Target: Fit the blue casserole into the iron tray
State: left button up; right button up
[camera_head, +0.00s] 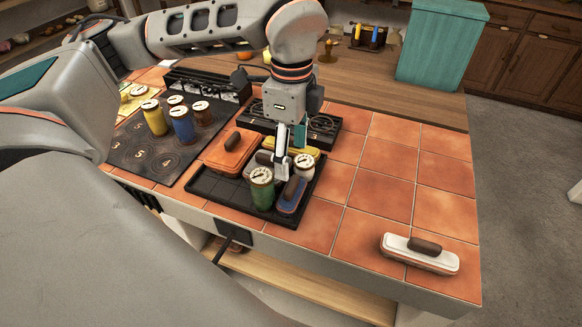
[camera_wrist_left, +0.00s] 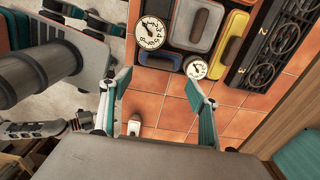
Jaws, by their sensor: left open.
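The blue casserole (camera_head: 290,206), with a brown handle, is in the right front part of the black iron tray (camera_head: 206,187) in the head view, beside a green jar (camera_head: 262,196). I cannot tell whether it sits flat on the tray's floor. My left gripper (camera_head: 292,158) points down over the tray's right part, close behind the casserole and near a white jar (camera_head: 304,167). In the left wrist view its two teal-padded fingers (camera_wrist_left: 152,108) are spread with nothing between them.
An orange casserole (camera_head: 229,153), a grey one (camera_head: 264,158) and a yellow one (camera_head: 306,150) crowd the tray's back. A white casserole (camera_head: 421,259) stands alone at the counter's right. Jars (camera_head: 183,130) stand on the hob at left. The tiles right of the tray are clear.

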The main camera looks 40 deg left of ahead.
pick_arm(q)
jog(key=shift+r, duration=1.65)
